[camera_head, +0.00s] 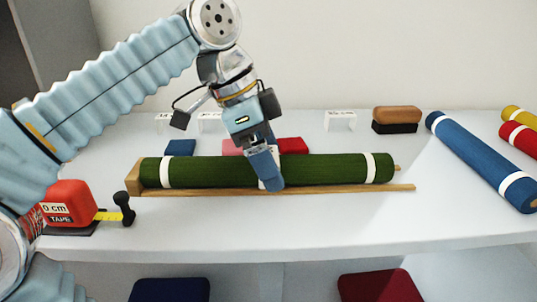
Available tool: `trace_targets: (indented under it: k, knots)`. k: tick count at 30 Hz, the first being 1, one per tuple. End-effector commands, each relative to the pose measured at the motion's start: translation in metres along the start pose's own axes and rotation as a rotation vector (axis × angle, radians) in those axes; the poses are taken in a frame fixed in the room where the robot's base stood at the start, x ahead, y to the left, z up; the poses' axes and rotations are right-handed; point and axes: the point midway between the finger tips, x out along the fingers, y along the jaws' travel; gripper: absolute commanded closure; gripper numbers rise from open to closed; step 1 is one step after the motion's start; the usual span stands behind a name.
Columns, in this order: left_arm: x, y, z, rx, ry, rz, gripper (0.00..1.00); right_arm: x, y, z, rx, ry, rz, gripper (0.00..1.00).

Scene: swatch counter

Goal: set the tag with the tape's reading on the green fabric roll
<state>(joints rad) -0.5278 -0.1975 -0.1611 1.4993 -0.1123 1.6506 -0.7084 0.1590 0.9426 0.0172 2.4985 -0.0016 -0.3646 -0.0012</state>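The green fabric roll (220,170) lies across the counter, with a white band near each end. My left gripper (267,172) reaches down onto the middle of the roll, fingers pointing down. One finger covers the other, so the grip is unclear. The red tape measure (68,203) stands front left, its label ending in "0 cm"; my arm may hide earlier digits. White tags (340,120) stand at the back, print too small to read. My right gripper is out of view.
A wooden strip (340,190) with an end block (133,178) runs along the roll's front. Red and blue folded swatches (180,147) lie behind it. A brown-and-black brush-like block (397,119) and a blue roll (480,160) are right. The counter's front right is clear.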

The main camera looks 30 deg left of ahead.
Motion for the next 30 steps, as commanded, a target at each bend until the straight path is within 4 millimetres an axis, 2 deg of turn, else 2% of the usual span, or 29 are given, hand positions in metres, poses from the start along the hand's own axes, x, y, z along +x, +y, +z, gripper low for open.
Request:
trace_targets:
  k: [8, 11, 14, 24, 30]
  knots:
    - [-0.001, 0.0, 0.0, 0.0, 0.0, 0.0, 0.0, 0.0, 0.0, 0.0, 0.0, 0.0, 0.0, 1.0]
    - [-0.008, -0.001, -0.001, -0.001, 0.002, -0.002, 0.0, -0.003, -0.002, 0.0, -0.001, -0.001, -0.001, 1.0]
    - [-0.025, -0.001, -0.002, -0.001, 0.003, -0.002, 0.0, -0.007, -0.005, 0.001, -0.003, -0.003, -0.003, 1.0]
    - [-0.107, -0.001, -0.003, -0.001, 0.002, -0.002, 0.0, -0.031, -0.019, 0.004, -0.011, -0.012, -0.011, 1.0]
    - [-0.134, 0.0, -0.001, -0.001, 0.0, 0.0, 0.0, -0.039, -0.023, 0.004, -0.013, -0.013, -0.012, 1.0]
